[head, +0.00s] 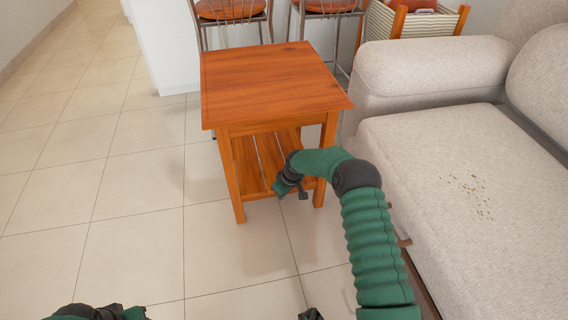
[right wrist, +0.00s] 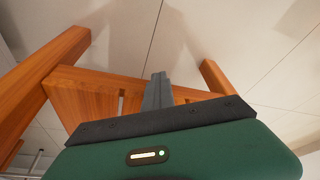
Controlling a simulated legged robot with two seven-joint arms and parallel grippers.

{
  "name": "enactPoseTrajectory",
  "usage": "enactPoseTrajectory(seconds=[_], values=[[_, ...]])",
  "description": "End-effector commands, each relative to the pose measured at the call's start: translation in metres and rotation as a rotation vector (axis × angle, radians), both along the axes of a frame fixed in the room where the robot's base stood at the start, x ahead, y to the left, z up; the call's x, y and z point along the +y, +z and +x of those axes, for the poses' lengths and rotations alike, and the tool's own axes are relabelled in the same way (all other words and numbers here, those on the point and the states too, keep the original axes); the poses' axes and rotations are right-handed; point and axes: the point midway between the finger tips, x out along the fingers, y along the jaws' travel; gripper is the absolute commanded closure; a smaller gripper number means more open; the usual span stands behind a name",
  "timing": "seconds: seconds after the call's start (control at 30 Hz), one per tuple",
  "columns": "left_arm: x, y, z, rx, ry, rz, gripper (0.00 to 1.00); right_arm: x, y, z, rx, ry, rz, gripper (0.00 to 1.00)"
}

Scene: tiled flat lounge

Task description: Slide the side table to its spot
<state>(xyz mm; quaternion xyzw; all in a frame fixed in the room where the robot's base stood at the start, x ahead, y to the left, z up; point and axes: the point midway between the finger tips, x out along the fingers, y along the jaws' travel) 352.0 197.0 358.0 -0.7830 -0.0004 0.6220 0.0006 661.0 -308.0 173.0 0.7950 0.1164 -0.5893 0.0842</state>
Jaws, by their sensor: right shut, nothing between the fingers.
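The side table (head: 268,80) is orange-brown wood with a square top, upright legs and a slatted lower shelf (head: 252,165). It stands upright on the tiles at the centre of the head view, beside the sofa's arm. My right gripper (head: 292,186) is at the table's near side, in front of the lower shelf between the two near legs. In the right wrist view its fingers (right wrist: 158,90) are shut together with nothing between them, over the shelf's edge (right wrist: 85,92). I cannot tell if they touch it. My left gripper is not clearly visible; only part of my left arm shows at the bottom left.
A beige sofa (head: 470,170) fills the right side, close to the table. Bar stools (head: 230,12) and a white counter (head: 165,45) stand behind the table. Tiled floor (head: 120,200) is clear to the left and in front.

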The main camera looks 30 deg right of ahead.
Motion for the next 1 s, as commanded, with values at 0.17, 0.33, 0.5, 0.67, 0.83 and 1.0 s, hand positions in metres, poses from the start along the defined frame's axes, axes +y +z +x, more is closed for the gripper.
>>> enactPoseTrajectory(seconds=[0.17,0.33,0.5,0.67,0.83,1.0], values=[[0.0,-0.02,0.0,0.0,0.0,0.0,0.64,-0.005,0.0,0.02,-0.018,-0.001,-0.003,1.0],[0.0,-0.02,0.0,0.0,0.0,0.0,0.64,-0.008,0.005,0.035,-0.017,-0.002,-0.002,1.0],[0.0,-0.02,0.0,0.0,0.0,0.0,0.64,-0.011,0.004,0.046,-0.015,-0.003,-0.001,1.0],[0.0,-0.02,0.0,0.0,0.0,0.0,0.64,-0.012,0.005,0.05,-0.015,-0.002,-0.002,1.0],[0.0,-0.02,0.0,0.0,0.0,0.0,0.64,-0.012,0.006,0.05,-0.016,-0.002,-0.002,1.0],[0.0,-0.017,0.0,0.0,0.0,0.0,0.64,-0.011,0.007,0.05,-0.018,-0.002,-0.003,1.0]])
